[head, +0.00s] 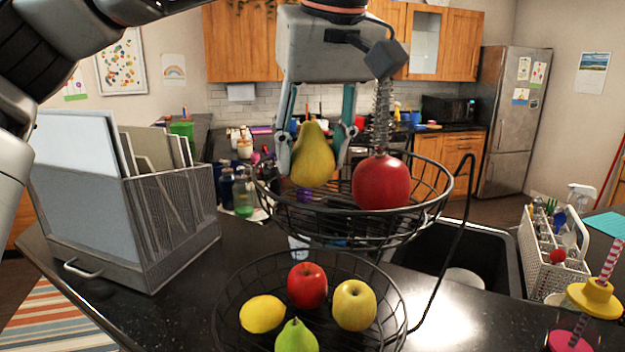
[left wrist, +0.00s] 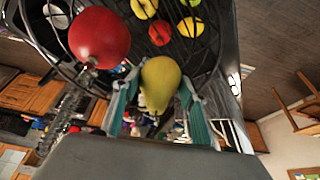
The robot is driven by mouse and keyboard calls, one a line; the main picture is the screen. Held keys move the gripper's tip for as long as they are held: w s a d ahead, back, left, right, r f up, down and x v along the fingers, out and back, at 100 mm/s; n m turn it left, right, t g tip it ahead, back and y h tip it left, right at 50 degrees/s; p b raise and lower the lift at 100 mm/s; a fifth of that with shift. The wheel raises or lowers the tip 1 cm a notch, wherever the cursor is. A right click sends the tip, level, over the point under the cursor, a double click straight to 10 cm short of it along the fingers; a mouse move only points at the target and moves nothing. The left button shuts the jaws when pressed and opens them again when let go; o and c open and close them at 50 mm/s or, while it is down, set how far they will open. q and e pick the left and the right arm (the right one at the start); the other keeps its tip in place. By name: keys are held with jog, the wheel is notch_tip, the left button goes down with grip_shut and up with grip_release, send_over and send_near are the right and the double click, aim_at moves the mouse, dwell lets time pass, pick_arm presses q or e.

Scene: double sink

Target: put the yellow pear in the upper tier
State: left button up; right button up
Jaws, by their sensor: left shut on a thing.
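My left gripper (head: 318,155) is shut on the yellow pear (head: 312,155), which hangs upright between its fingers at the upper tier (head: 330,225), a black wire basket. I cannot tell whether the pear touches the basket's wires. A red pomegranate (head: 381,182) lies in the upper tier, just right of the pear. The left wrist view also shows the pear (left wrist: 161,82) between the fingers and the red pomegranate (left wrist: 99,36) beside it. My right gripper is not in view.
The lower basket (head: 225,290) holds a lemon (head: 262,314), a red apple (head: 307,285), a yellow apple (head: 354,305) and a green pear (head: 297,337). A mesh file holder (head: 175,215) stands left. A cutlery caddy (head: 545,250) and a cup with a straw (head: 592,300) are right, beyond the sink.

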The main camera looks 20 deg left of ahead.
aim_at(313, 180)
pick_arm(q)
jog(key=shift+f, duration=2.05)
jog(key=shift+s, duration=0.1)
jog(key=shift+f, duration=0.2)
jog(key=o, duration=0.9)
jog(key=shift+r, duration=0.15)
jog(key=v, duration=1.2)
